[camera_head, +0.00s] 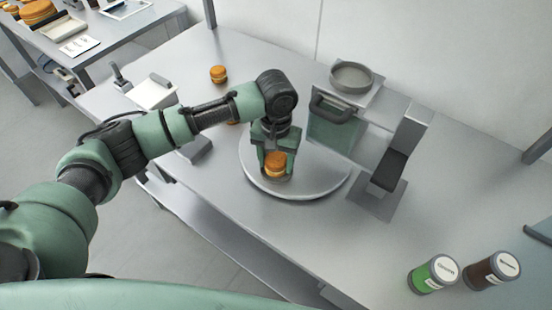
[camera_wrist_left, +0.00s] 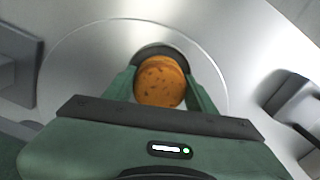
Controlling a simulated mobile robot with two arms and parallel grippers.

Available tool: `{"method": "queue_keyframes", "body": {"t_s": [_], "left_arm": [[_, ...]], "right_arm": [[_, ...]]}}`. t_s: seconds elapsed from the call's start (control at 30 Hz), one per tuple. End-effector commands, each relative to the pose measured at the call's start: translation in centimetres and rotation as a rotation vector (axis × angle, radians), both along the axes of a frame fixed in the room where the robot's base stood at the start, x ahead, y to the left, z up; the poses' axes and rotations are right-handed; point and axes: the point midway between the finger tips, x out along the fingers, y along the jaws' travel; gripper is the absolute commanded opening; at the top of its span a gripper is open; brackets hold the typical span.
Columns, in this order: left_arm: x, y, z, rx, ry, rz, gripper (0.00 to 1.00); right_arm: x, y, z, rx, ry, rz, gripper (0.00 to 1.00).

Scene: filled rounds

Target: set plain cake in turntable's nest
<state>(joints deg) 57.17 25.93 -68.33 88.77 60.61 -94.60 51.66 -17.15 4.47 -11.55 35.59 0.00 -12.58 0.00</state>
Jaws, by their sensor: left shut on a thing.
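The plain cake (camera_head: 275,163) is a small round orange-brown cake held between the fingers of my left gripper (camera_head: 275,168). It also shows in the left wrist view (camera_wrist_left: 161,82), with a finger on each side of it. The turntable (camera_head: 322,178) is a round, pale grey disc on the table. The gripper and cake are over the turntable, left of its middle in the head view. In the left wrist view a dark round rim, likely the nest (camera_wrist_left: 160,49), shows just beyond the cake. I cannot tell whether the cake touches it. My right gripper is not in view.
Another orange cake (camera_head: 218,74) stands at the back left of the table. A green machine (camera_head: 335,128) with a grey bowl (camera_head: 351,76) is behind the turntable, with a grey stand (camera_head: 388,170) to its right. A green jar (camera_head: 433,275) and brown jar (camera_head: 492,270) stand front right.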

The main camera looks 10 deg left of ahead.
Motion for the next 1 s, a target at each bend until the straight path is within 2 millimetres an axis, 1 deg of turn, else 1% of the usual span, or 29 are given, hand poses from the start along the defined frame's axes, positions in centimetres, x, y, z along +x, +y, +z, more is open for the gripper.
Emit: {"method": "queue_keyframes", "body": {"t_s": [0.33, 0.37, 0.4, 0.43, 0.7, 0.8, 0.87, 1.0], "left_arm": [[0.0, 0.0, -0.2, 0.0, 0.0, 0.0, 0.38], [0.0, 0.0, -0.3, 0.0, -0.001, 0.0, 0.61], [0.0, 0.0, -0.3, 0.0, -0.001, 0.0, 0.72], [0.0, 0.0, -0.3, 0.0, -0.001, 0.0, 0.77], [0.0, 0.0, -0.2, 0.0, -0.001, 0.0, 0.77], [0.1, 0.0, 0.0, 0.0, -0.002, -0.001, 0.77], [0.1, -0.1, 0.6, 0.0, -0.003, -0.001, 0.77], [0.1, -0.1, 2.9, -0.002, -0.005, -0.001, 0.77]], "right_arm": [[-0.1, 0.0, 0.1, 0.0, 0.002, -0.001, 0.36], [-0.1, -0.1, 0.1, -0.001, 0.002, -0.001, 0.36], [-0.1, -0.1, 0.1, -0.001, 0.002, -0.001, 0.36], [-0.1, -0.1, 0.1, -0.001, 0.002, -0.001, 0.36], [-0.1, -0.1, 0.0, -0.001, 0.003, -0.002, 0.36], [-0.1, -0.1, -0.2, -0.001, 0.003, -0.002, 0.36], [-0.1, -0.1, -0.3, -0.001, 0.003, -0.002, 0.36], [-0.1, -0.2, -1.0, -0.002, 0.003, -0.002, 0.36]]}}
